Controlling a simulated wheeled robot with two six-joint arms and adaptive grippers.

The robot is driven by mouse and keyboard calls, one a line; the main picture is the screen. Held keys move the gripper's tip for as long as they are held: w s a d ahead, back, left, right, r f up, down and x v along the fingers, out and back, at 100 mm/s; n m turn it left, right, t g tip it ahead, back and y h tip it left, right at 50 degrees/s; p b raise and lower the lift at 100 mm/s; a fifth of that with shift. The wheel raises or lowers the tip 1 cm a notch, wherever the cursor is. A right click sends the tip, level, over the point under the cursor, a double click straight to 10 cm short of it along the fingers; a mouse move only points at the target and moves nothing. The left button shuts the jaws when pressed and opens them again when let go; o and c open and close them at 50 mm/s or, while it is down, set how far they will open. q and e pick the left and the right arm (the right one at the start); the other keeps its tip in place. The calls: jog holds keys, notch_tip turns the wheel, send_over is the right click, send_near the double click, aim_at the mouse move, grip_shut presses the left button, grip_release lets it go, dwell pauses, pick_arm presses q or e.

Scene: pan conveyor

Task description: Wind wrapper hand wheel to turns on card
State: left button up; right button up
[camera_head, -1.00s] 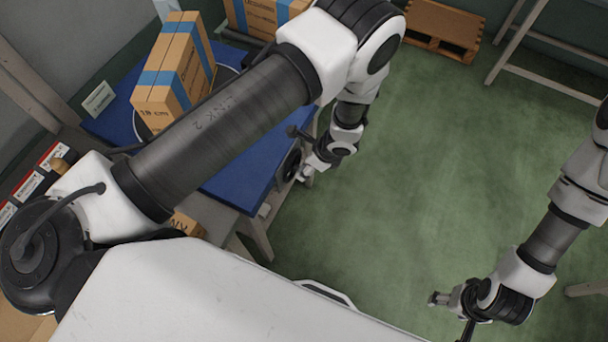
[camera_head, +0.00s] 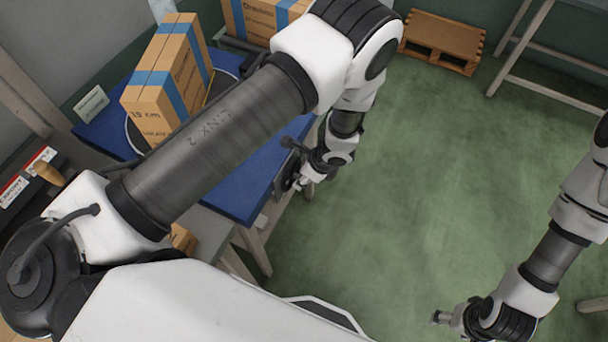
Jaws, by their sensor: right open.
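A tall carton (camera_head: 158,92) with blue bands stands on a dark round turntable (camera_head: 222,82) on the blue-topped wrapper table (camera_head: 232,195). A small white card (camera_head: 91,104) stands at the table's left end; its writing is too small to read. The dark hand wheel (camera_head: 287,172) is at the table's right side, partly hidden. My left gripper (camera_head: 302,182) is at the wheel; I cannot tell whether its fingers are shut or touch it. My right gripper (camera_head: 446,324) is open and empty over the floor, partly cut off by the bottom edge.
A second banded carton (camera_head: 262,18) is behind the table. A wooden pallet (camera_head: 441,42) lies at the back and a grey frame (camera_head: 545,75) stands at the upper right. A dark box with labels (camera_head: 30,180) is at the left. The green floor between is clear.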

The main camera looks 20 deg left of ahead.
pick_arm(q)
jog(key=shift+r+g+p, duration=0.35)
jog(key=shift+g+p, duration=0.35)
jog(key=shift+p, duration=1.45)
jog(key=shift+w+f+p, duration=0.1)
jog(key=shift+f+p, duration=0.05)
jog(key=shift+p, duration=0.25)
jog(key=shift+w+f+g, duration=0.1)
jog(key=shift+f+g, duration=0.15)
jog(key=shift+g, duration=0.35)
jog(key=g+b, duration=0.1)
jog(key=b, duration=0.2)
jog(key=f+m+g+b, duration=0.1)
jog(key=g+b, duration=0.1)
jog(key=shift+w+b, duration=0.2)
jog(key=shift+b, duration=0.2)
jog(key=shift+r+g+b, duration=0.3)
jog(key=shift+g+b, duration=0.2)
jog(key=shift+b, duration=0.35)
jog(key=o, duration=1.1)
